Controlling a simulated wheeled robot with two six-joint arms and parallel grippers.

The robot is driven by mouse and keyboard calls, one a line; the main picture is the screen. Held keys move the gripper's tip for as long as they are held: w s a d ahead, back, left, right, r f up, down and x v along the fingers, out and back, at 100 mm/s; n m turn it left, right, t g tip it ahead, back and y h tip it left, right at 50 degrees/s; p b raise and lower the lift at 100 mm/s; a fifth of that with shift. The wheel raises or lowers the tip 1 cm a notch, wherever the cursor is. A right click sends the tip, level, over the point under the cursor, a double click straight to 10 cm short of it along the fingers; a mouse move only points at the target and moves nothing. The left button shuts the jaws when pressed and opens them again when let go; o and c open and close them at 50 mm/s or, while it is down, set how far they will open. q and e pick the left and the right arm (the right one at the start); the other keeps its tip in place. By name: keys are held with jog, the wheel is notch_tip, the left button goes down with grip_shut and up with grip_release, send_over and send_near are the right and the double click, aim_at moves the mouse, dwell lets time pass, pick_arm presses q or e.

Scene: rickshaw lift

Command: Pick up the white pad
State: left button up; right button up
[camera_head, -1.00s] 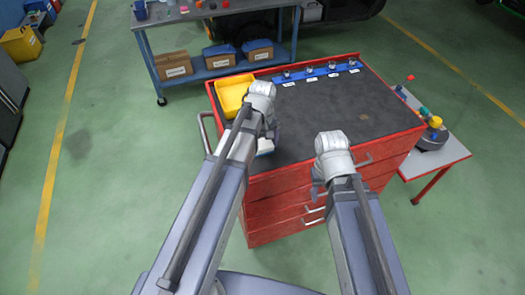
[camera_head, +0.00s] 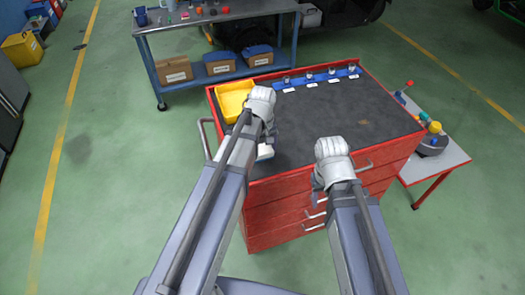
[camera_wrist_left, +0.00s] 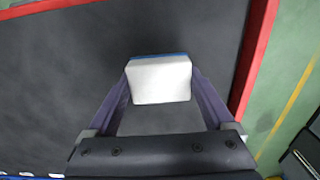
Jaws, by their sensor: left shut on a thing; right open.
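The white pad (camera_head: 265,152), with a blue edge, shows at the near left of the red cabinet's dark top in the head view. It is between the two fingers of my left gripper (camera_head: 267,143). In the left wrist view the pad (camera_wrist_left: 160,82) fills the gap between the fingertips of the left gripper (camera_wrist_left: 160,88), which are shut on its sides. I cannot tell whether it touches the top. My right gripper (camera_head: 317,183) is open and empty at the cabinet's near edge; its fingers are mostly hidden by the wrist.
The red cabinet (camera_head: 340,130) holds a yellow tray (camera_head: 233,102) at its far left and a blue strip (camera_head: 300,82) with several small metal parts along the back. The middle and right of its top are clear. A side table (camera_head: 440,162) stands right; a blue bench (camera_head: 215,20) stands behind.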

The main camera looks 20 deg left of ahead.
aim_at(263, 149)
pick_arm(q)
jog(key=shift+r, duration=0.1)
notch_tip(263, 149, up, 10)
jog(key=p, duration=1)
jog(key=o, duration=0.9)
jog(key=c, duration=0.6)
notch_tip(263, 149, down, 4)
jog(key=b, duration=0.3)
jog(key=shift+b, duration=0.35)
jog(key=shift+r, duration=0.2)
